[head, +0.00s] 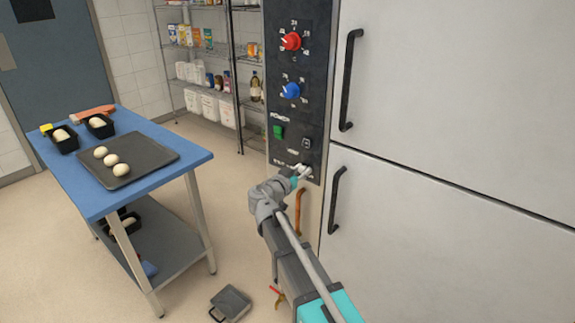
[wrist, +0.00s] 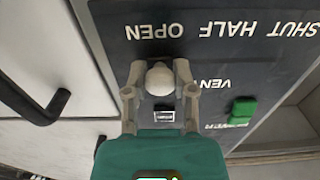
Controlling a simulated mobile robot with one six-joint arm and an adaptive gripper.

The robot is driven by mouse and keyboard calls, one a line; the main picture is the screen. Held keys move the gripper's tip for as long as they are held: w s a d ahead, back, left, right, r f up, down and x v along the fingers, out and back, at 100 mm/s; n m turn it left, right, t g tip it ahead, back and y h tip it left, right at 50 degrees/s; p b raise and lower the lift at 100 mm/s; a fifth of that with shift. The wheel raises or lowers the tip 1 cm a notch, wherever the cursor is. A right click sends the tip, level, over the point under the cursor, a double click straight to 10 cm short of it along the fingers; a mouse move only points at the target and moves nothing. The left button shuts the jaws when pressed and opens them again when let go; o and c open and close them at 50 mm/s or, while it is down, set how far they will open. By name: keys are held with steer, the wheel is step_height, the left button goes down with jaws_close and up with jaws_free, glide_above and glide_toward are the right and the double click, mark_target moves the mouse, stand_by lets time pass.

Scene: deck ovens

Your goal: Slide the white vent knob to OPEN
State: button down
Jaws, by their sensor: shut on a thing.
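The white vent knob (wrist: 161,79) sits between the two grey fingers of my gripper (wrist: 160,73) in the wrist view, with a finger against each side. It lines up with the OPEN label (wrist: 155,32), which reads upside down there. The HALF (wrist: 235,28) and SHUT (wrist: 296,28) labels lie to the right, away from the knob. In the head view my gripper (head: 299,174) is at the bottom of the dark control panel (head: 291,110), and the knob is small and mostly covered there. The slot under the knob is largely hidden by the fingers and knob.
A green switch (head: 278,131) and a black switch (head: 306,142) sit just above the knob. Red (head: 291,41) and blue (head: 290,91) dials are higher up. Black oven door handles (head: 336,200) stick out to the right. A blue table (head: 195,158) stands left.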

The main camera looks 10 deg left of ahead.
steer(key=shift+s+d, duration=0.2)
steer(key=shift+d, duration=0.15)
steer(key=shift+c, duration=2.1)
jaws_free()
steer(key=v, duration=1.2)
steer(key=shift+s, duration=0.1)
